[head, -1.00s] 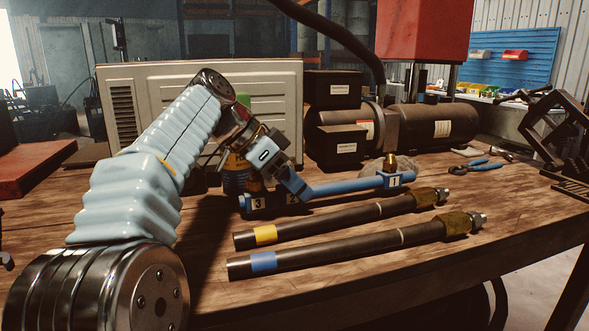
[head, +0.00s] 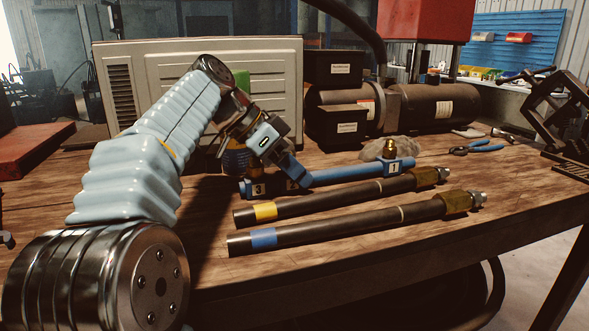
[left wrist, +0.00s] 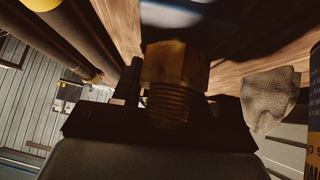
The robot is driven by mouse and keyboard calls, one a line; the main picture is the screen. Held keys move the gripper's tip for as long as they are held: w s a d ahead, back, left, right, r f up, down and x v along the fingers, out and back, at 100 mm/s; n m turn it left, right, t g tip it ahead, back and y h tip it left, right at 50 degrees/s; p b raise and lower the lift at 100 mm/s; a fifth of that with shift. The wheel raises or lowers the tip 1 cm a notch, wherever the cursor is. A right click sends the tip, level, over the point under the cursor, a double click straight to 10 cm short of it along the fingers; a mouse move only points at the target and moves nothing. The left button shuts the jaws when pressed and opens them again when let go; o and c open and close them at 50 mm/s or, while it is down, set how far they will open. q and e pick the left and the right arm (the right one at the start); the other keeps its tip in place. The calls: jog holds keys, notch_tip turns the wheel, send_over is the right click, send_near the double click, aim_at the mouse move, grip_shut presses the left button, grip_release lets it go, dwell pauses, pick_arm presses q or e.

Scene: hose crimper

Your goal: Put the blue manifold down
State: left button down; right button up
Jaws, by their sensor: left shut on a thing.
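The blue manifold (head: 345,175) is a long bar with a brass fitting upright at its right end, a "1" label there and a "3" label at its left end. It lies level, at or very near the wooden table behind two hoses; I cannot tell whether it touches. My left gripper (head: 291,173) reaches down from the upper left and is shut on the manifold left of its middle, hiding part of it. In the left wrist view a brass threaded fitting (left wrist: 172,90) sits between the dark jaws. My right gripper is not in view.
Two black hoses, one with a yellow band (head: 265,211) and one with a blue band (head: 263,238), lie in front of the manifold. A grey cloth (head: 402,148) and blue-handled pliers (head: 483,147) lie behind and right. The wooden table (head: 520,205) is bare at the right.

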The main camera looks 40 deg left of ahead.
pick_arm(q)
jog(key=c, duration=0.5)
grip_release()
jog(key=v, duration=1.2)
jog(key=shift+p, duration=0.35)
